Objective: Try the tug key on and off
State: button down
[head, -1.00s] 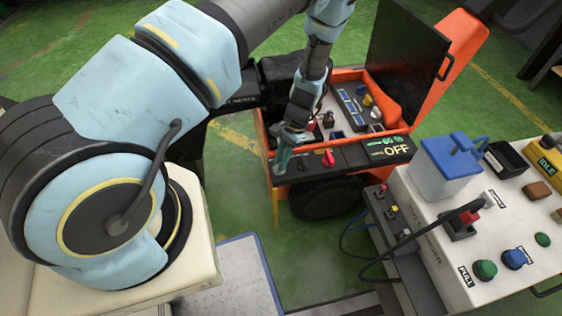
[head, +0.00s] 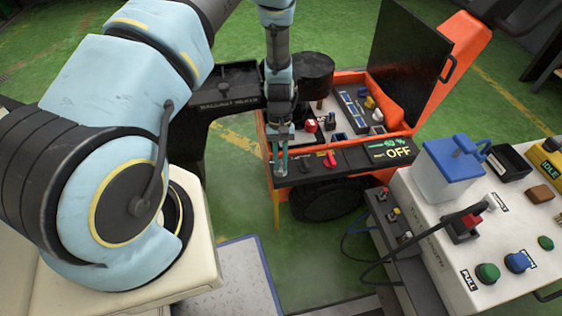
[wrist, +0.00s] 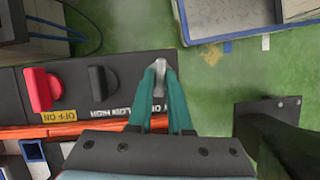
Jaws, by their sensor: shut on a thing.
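The orange tug (head: 335,173) stands with its lid raised. Its front panel carries a red knob (head: 330,160), marked OFF and ON in the wrist view, and a black knob (wrist: 104,84) marked LOW and HIGH. The display (head: 393,150) reads OFF. My gripper (head: 281,168) points down at the panel's left end. In the wrist view, its teal fingers (wrist: 159,85) are shut on a small silver key (wrist: 159,77) over the panel's end. The fingers hide much of the key, and I cannot tell whether it sits in its switch.
A white console (head: 440,225) with buttons, a lever and a blue-lidded container (head: 452,165) stands at the right. Cables hang beside it. The tug's open bay holds several knobs and switches behind the panel.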

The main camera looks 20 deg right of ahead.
jog(key=shift+n+h, duration=0.4)
jog(key=shift+n, duration=0.6)
jog(key=c, duration=0.8)
grip_release()
jog(key=shift+c, duration=0.2)
jog(key=v, duration=1)
jog(key=shift+w+r, duration=0.2)
jog(key=shift+r, duration=0.15)
jog(key=shift+a, duration=0.1)
